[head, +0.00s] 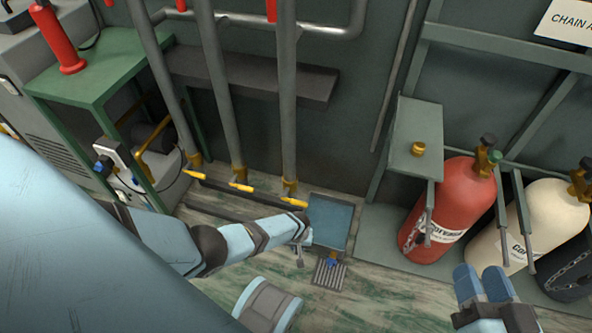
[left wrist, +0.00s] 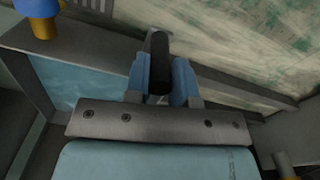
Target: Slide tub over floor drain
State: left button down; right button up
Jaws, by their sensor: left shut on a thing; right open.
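The tub (head: 330,222) is a shallow grey-rimmed tray with a blue inside, on the floor near the pipes. A small blue and brass fitting (head: 332,262) is at its near end. The slotted floor drain (head: 328,276) shows just in front of the tub, mostly uncovered, with the fitting over its far part. My left gripper (head: 303,243) is at the tub's left side. In the left wrist view, its blue fingers (left wrist: 160,88) are shut on a dark rounded handle (left wrist: 158,55) at the tub's rim. My right gripper (head: 482,283) is open and empty, away at the lower right.
Vertical pipes with yellow valve handles (head: 293,202) stand behind and left of the tub. A red cylinder (head: 435,215) and a cream cylinder (head: 540,222) stand in a rack at the right. A green bench (head: 105,75) is at the left. Floor nearer than the drain is clear.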

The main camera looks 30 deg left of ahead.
pick_arm(q)
jog(key=shift+d, duration=0.35)
jog(key=shift+w+d, duration=0.1)
jog(key=shift+d, duration=0.05)
jog(key=c, duration=1)
grip_release()
jog(key=shift+d, duration=0.1)
